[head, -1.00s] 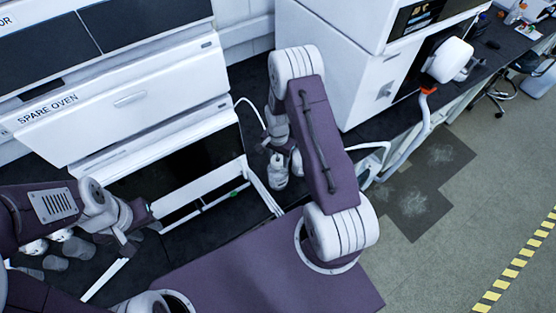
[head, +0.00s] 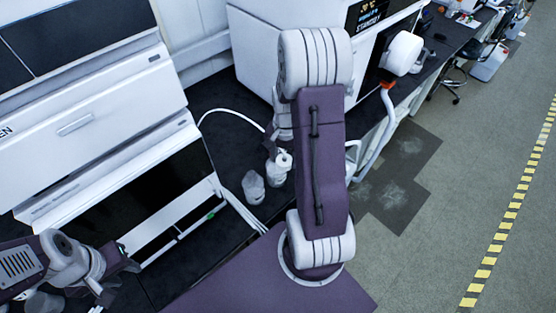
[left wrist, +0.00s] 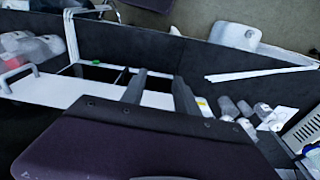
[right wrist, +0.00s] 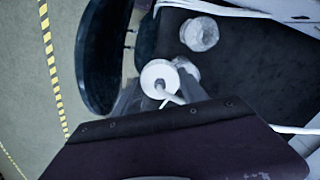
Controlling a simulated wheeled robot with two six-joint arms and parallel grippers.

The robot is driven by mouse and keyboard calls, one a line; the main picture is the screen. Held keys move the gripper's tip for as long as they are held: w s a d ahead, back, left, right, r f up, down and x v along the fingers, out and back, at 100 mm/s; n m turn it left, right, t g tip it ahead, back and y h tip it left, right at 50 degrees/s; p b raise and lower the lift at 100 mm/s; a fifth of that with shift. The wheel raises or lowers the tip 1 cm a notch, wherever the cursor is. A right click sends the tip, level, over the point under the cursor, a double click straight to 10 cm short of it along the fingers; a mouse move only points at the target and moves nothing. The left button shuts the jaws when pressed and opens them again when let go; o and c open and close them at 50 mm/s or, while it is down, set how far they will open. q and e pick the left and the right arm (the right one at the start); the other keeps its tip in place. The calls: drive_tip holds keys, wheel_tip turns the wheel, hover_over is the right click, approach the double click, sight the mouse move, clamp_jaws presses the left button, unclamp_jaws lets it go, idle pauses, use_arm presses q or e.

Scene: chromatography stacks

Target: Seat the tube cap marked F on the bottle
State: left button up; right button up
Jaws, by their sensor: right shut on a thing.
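A white round cap (right wrist: 158,76) with a thin white tube is between the fingers of my right gripper (right wrist: 160,92), which is shut on it. I cannot read a letter on it. In the head view the cap (head: 284,160) is beside or over the top of a translucent bottle (head: 275,175); I cannot tell whether they touch. That bottle (right wrist: 187,67) is partly behind the cap in the right wrist view. A second bottle (head: 253,187) stands to its left, also in the right wrist view (right wrist: 199,33). My left gripper (left wrist: 160,88) is open and empty.
The white tube (head: 230,112) curves over the dark bench behind the bottles. More bottles and white caps (left wrist: 245,115) are at the right in the left wrist view. A large white instrument (head: 260,60) stands behind.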

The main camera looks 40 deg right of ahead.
drive_tip(key=w+d+r+p, duration=0.1)
drive_tip(key=w+d+p, duration=0.5)
drive_tip(key=w, duration=0.5)
drive_tip(key=f+p, duration=0.1)
drive_tip(key=p, duration=0.1)
drive_tip(key=s+a+f+p, duration=0.1)
drive_tip(key=f+p, duration=0.1)
drive_tip(key=a+f+p, duration=0.1)
drive_tip(key=p, duration=0.1)
drive_tip(key=shift+s+f+p, duration=0.25)
drive_tip(key=shift+s+p, duration=0.05)
drive_tip(key=shift+s+a, duration=0.15)
drive_tip(key=shift+a, duration=0.05)
drive_tip(key=shift+f+b, duration=0.45)
drive_tip(key=shift+f, duration=0.2)
wheel_tip(320, 180, down, 3)
drive_tip(key=shift+f+b, duration=0.1)
drive_tip(key=shift+b, duration=0.95)
